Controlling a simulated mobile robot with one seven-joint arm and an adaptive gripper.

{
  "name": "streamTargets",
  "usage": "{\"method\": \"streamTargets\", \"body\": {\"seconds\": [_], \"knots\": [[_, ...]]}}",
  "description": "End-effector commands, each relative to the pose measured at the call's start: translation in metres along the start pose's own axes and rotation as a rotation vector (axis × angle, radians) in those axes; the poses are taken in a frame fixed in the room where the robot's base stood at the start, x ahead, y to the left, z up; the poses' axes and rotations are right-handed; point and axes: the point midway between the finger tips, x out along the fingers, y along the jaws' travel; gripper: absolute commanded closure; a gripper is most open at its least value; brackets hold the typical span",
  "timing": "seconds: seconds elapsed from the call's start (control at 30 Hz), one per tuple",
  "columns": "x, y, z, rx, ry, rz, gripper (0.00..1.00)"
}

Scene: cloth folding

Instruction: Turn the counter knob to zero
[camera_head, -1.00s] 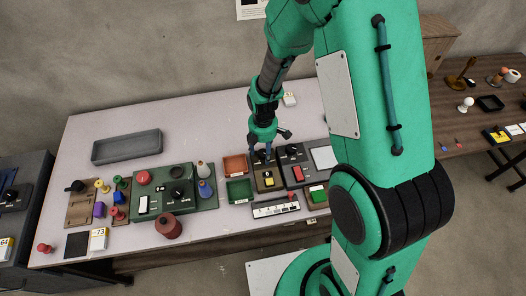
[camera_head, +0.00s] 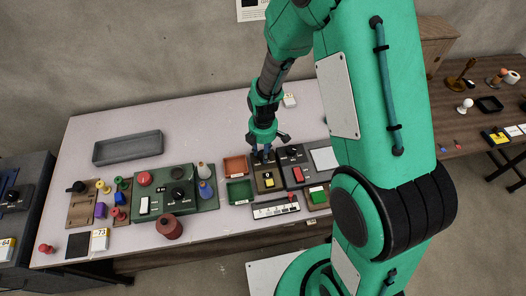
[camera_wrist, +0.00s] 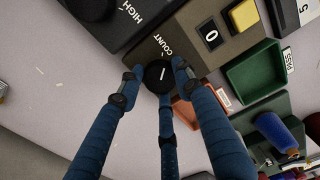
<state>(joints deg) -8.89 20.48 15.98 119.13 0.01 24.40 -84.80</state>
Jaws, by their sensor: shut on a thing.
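The counter is a brown box (camera_head: 261,187) on the light table, with a yellow button (camera_head: 268,181) on its front part. In the wrist view its black knob (camera_wrist: 158,77) with a white pointer line sits beside the word COUNT, and its small dark display (camera_wrist: 211,34) reads 0. My gripper (camera_head: 263,156) reaches down onto the knob from above. In the wrist view its blue fingers (camera_wrist: 154,82) close around the knob from several sides, shut on it. In the head view my fingers largely hide the knob.
A dark box (camera_head: 297,163) with a red switch stands close on the right. A red tray (camera_head: 235,165) and a green tray (camera_head: 239,191) lie on the left. A white-scaled slider (camera_head: 275,209) is in front. The table behind is mostly clear.

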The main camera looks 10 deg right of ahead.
Motion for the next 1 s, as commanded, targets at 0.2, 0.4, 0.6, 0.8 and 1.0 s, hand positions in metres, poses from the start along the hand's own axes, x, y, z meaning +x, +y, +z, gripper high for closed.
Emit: {"method": "streamTargets", "body": {"seconds": [0.2,0.4,0.6,0.8,1.0], "knots": [[-0.0017,-0.0009,0.0008,0.161,-0.001,-0.002,0.92],[-0.0021,-0.0007,0.0008,0.347,-0.001,-0.001,0.92],[-0.0014,-0.0012,0.0008,0.537,-0.001,-0.002,0.92],[-0.0015,-0.0013,0.0007,0.727,-0.001,-0.002,0.92],[-0.0015,-0.0016,0.0006,0.917,-0.001,-0.002,0.92]]}}
